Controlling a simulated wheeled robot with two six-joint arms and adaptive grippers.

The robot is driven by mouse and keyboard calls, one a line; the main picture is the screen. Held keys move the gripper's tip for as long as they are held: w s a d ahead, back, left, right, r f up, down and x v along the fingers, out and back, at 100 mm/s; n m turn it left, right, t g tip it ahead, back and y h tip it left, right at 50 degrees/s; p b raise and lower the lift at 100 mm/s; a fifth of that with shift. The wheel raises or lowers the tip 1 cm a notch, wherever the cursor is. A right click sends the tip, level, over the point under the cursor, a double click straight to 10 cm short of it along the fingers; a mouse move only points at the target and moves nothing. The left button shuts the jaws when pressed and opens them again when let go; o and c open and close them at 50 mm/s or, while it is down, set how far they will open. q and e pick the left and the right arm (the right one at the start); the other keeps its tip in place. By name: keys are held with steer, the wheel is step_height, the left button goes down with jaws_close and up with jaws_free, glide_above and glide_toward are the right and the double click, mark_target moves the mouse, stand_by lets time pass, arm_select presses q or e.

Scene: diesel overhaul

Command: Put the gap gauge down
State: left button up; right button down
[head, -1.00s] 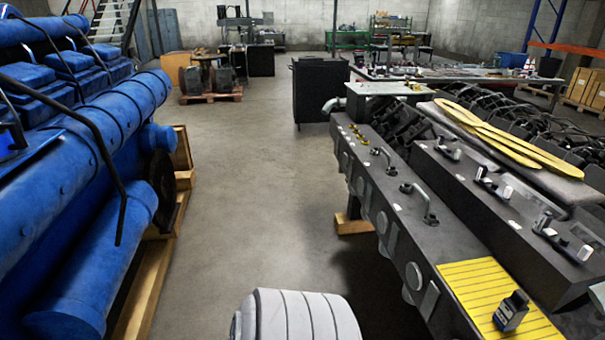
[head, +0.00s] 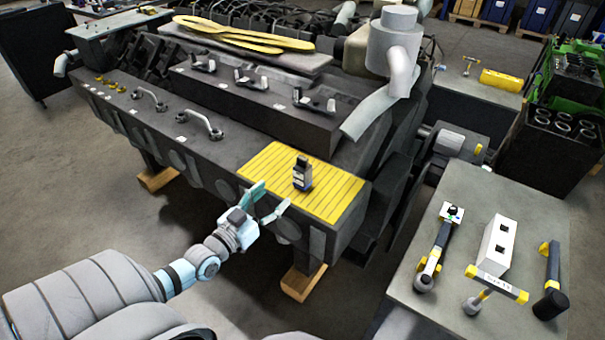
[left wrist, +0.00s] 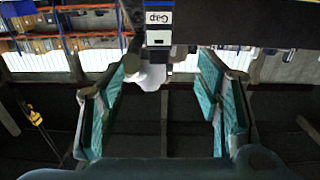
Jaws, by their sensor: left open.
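The gap gauge (head: 302,176) is a small dark block with a white and blue label. It stands upright on the yellow striped mat (head: 335,204) at the near right end of the engine's top. In the left wrist view the gauge (left wrist: 158,22) shows its "Gap" label at the top, beyond the fingers. My left gripper (head: 268,202) is open and empty, at the mat's front left edge and apart from the gauge. Its teal fingers (left wrist: 164,108) are spread wide in the left wrist view. My right gripper is not in view.
The grey engine (head: 190,120) has handles and clamps along its top, with yellow gaskets (head: 240,36) behind. A grey bench (head: 425,306) at right bears several tools, including a white block (head: 496,246). Open floor (head: 60,190) lies at left.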

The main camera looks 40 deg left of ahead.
mark_target(298, 173)
arm_select(q)
steer(key=w, duration=0.6)
steer(key=shift+r+b, duration=0.2)
steer(key=shift+b, duration=0.15)
steer(key=w+b, duration=0.2)
steer(key=shift+w+a+f, duration=0.2)
steer(key=shift+w+f, duration=0.1)
steer(key=shift+f, duration=0.1)
steer(key=w+b, duration=0.1)
steer(key=b, duration=0.1)
steer(key=w+b, duration=0.2)
steer(key=b, duration=0.1)
steer(key=w+f+b, duration=0.1)
steer(key=b, duration=0.2)
steer(key=shift+w+d, duration=0.2)
steer(key=shift+d, duration=0.05)
steer(key=shift+w+r, duration=0.15)
steer(key=shift+w, duration=0.2)
steer(key=shift+w+r, duration=0.15)
steer(key=shift+r, duration=0.15)
steer(key=c, duration=1.3)
steer(key=shift+r, duration=0.1)
jaws_close()
steer(key=shift+r, duration=0.1)
